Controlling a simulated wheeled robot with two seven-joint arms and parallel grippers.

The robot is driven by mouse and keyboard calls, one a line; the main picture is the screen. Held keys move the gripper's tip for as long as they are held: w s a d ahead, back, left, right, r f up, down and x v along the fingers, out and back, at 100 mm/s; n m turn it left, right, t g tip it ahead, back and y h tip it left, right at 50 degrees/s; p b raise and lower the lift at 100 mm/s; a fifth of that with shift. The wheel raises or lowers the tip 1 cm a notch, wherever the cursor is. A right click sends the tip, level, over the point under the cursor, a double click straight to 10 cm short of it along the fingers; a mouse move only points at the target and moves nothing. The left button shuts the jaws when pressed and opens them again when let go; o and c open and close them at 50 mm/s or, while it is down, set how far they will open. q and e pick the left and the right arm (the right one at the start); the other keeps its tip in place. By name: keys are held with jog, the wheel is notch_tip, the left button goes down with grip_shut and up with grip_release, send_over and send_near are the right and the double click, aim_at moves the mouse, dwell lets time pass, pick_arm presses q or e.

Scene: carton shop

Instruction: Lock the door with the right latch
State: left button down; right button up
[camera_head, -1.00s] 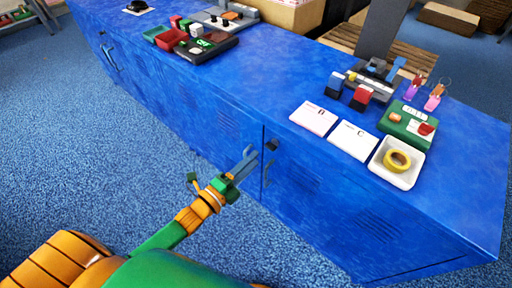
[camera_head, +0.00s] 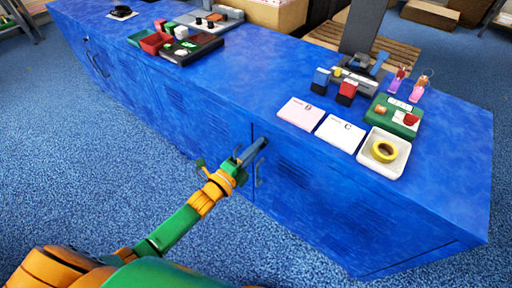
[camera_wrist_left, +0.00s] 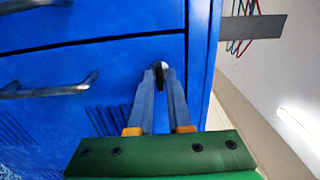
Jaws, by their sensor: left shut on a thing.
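The blue cabinet's right door (camera_head: 315,210) looks closed, flush with the front. The right latch (camera_wrist_left: 162,67), a small dark knob, sits near the door's top edge beside the seam. My left gripper (camera_head: 262,143) reaches it from the front left. In the left wrist view, the left gripper's fingertips (camera_wrist_left: 161,74) are shut on the latch, one on either side, covering part of it. The latch's exact turn is hard to tell. A bar handle (camera_head: 259,178) is below the latch on the same door; it also shows in the wrist view (camera_wrist_left: 55,90). My right gripper is not in view.
The cabinet top (camera_head: 235,95) holds two cards, a white tray (camera_head: 384,152) with yellow tape, a green box (camera_head: 393,115) and, further left, a dark tray of small parts (camera_head: 180,42). The blue floor before the cabinet is clear.

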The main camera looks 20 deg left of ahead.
pick_arm(q)
jog(key=shift+n+p, duration=1.05)
jog(key=shift+n, duration=7.95)
jog(key=c, duration=0.9)
grip_release()
jog(key=shift+c, duration=0.2)
